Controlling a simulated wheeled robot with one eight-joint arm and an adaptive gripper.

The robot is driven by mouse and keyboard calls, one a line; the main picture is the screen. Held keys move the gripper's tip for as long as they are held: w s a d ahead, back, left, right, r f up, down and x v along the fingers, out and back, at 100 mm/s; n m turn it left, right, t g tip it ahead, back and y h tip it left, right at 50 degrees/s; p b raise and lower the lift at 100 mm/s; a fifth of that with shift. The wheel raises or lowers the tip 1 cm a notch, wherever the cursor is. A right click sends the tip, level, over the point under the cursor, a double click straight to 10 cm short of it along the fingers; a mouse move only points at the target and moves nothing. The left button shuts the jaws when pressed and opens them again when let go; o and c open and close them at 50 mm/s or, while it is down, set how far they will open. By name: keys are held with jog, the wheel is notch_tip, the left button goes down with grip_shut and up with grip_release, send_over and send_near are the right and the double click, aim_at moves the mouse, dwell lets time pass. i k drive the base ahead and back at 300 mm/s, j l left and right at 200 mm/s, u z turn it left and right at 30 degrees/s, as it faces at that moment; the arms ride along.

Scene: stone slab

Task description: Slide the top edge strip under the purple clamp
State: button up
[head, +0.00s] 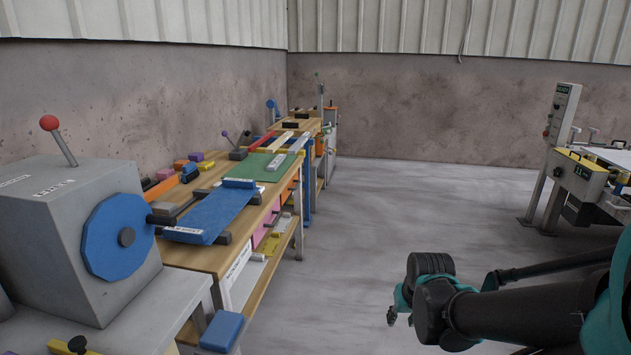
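A blue sheet (215,208) lies on the wooden bench at the left. A blue strip (239,183) lies across its far edge, and a pale labelled strip (184,231) lies at its near edge. I cannot tell which is the top edge strip. A small purple block (196,156) lies at the back of the bench near the wall, apart from the sheet; I cannot tell whether it is the purple clamp. My gripper (399,318) hangs over the floor at the lower right, well away from the bench. Its fingers are small and partly hidden, so its opening is unclear.
A grey machine (75,230) with a blue disc and red-knobbed lever stands at the near left. A green mat (258,167) and several coloured blocks lie on the bench. A blue block (222,331) is at the near bench end. Another machine (590,180) stands right. The middle floor is clear.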

aim_at(273, 164)
jog(key=i+l+u, duration=0.1)
jog(key=i+u, duration=0.15)
jog(key=i, duration=0.2)
jog(key=i+l+u, duration=0.25)
jog(key=i, duration=0.15)
jog(key=i+l+u, duration=0.2)
jog(key=i, duration=0.25)
jog(key=i+l+u, duration=0.15)
jog(key=i+l, duration=0.15)
jog(key=i+l+u, duration=0.1)
jog(key=i+l, duration=0.2)
jog(key=i+l+u, duration=0.15)
jog(key=i+l, duration=0.15)
jog(key=i+l+u, duration=0.15)
jog(key=l, duration=0.25)
jog(key=i+l+u, duration=0.15)
jog(key=i+l, duration=0.2)
jog(key=i+l+u, duration=0.1)
jog(key=l, duration=0.4)
jog(key=i, duration=0.1)
